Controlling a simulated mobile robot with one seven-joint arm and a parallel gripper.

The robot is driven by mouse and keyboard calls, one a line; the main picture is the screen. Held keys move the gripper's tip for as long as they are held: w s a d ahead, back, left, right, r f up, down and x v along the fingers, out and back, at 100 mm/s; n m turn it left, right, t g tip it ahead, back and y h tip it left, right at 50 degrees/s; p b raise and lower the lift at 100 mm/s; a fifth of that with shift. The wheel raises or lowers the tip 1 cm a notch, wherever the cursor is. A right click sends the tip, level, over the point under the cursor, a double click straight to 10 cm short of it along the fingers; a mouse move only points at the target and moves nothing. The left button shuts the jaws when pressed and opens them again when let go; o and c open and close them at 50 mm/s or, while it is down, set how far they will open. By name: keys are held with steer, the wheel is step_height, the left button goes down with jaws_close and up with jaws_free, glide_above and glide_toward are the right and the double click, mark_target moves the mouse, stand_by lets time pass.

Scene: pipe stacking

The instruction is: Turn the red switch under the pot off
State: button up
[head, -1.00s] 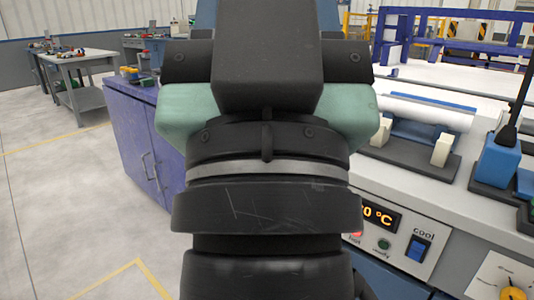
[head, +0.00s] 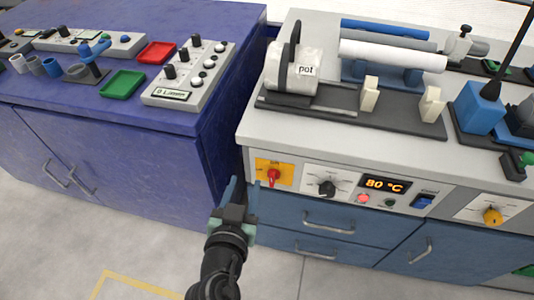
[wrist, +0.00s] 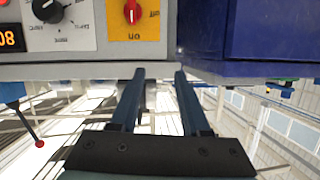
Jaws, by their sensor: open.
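The red switch (head: 272,176) is a knob on a yellow plate at the left end of the grey bench's front panel, under the pot. It also shows in the wrist view (wrist: 132,11) at the top, with "on" and "off" lettering upside down. My gripper (head: 243,182) is in front of the panel, just left of and close to the switch. In the wrist view its two fingers (wrist: 153,73) are apart with nothing between them, below the switch in the picture.
A purple cabinet (head: 130,160) stands left, with a narrow gap to the bench (head: 350,135). Blue drawers (head: 310,218) are below.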

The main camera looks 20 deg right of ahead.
steer(key=g+p, duration=0.1)
steer(key=g, duration=0.1)
glide_toward(271, 181)
steer(key=s+a, duration=0.2)
steer(key=s, duration=0.1)
steer(key=shift+h, duration=0.3)
steer(key=x, duration=0.8)
steer(key=r+b+x, duration=0.1)
steer(key=x, duration=0.3)
steer(key=shift+w+d+f, duration=0.15)
steer(key=shift+w, duration=0.35)
jaws_close()
